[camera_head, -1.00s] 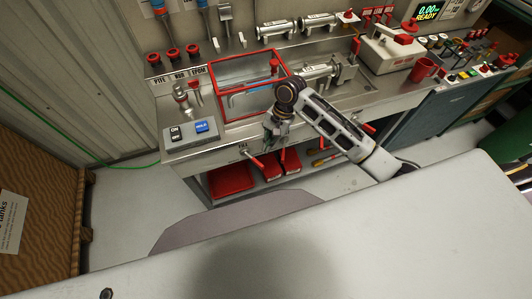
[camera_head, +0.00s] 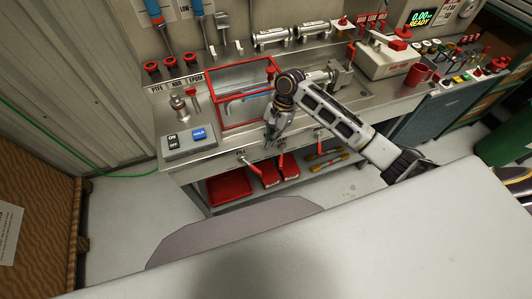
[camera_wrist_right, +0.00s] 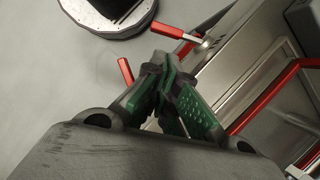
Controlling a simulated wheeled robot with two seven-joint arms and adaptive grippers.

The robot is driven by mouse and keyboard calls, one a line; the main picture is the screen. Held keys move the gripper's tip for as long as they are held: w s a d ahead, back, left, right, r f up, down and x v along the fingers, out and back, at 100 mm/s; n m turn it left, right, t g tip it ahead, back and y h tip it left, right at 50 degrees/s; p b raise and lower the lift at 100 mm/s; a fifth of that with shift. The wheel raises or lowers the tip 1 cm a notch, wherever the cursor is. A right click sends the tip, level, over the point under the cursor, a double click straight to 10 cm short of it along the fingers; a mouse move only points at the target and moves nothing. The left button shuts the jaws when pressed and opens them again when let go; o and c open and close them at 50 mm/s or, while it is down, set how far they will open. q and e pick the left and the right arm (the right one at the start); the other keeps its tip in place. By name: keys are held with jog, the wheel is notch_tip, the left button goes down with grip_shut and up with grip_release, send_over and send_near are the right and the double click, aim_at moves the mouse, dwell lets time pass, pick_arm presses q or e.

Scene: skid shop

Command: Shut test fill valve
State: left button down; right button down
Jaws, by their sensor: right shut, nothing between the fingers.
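The fill valve lever (camera_head: 250,164) is a red handle on the front face of the steel bench, under a FILL label (camera_head: 241,153). It slants down and to the right from its pivot. My right gripper (camera_head: 270,142) hangs at the bench's front edge, up and right of this lever, with its fingers pointing down. In the right wrist view my green-padded fingers (camera_wrist_right: 162,80) are together and empty. Two red handles show there beyond the fingers, an upper one (camera_wrist_right: 178,34) and a lower one (camera_wrist_right: 126,70); I cannot tell which is the fill lever. My left gripper is out of view.
Two more red levers, a middle one (camera_head: 282,157) and a right one (camera_head: 319,142), sit along the bench front. A red-framed tank (camera_head: 210,100) stands behind my gripper. A control box (camera_head: 190,142) is at the left. Red bins (camera_head: 228,187) lie on the shelf below.

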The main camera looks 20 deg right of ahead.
aim_at(252, 168)
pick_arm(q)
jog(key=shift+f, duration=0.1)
pick_arm(e)
jog(key=x, duration=1)
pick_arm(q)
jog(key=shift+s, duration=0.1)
pick_arm(e)
jog(key=shift+a, duration=0.1)
dwell(0.4)
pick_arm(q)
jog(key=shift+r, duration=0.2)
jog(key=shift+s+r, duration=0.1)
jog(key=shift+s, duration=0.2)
pick_arm(e)
jog(key=shift+s+r+m, duration=0.1)
jog(key=shift+s+m, duration=0.1)
jog(key=shift+m, duration=0.1)
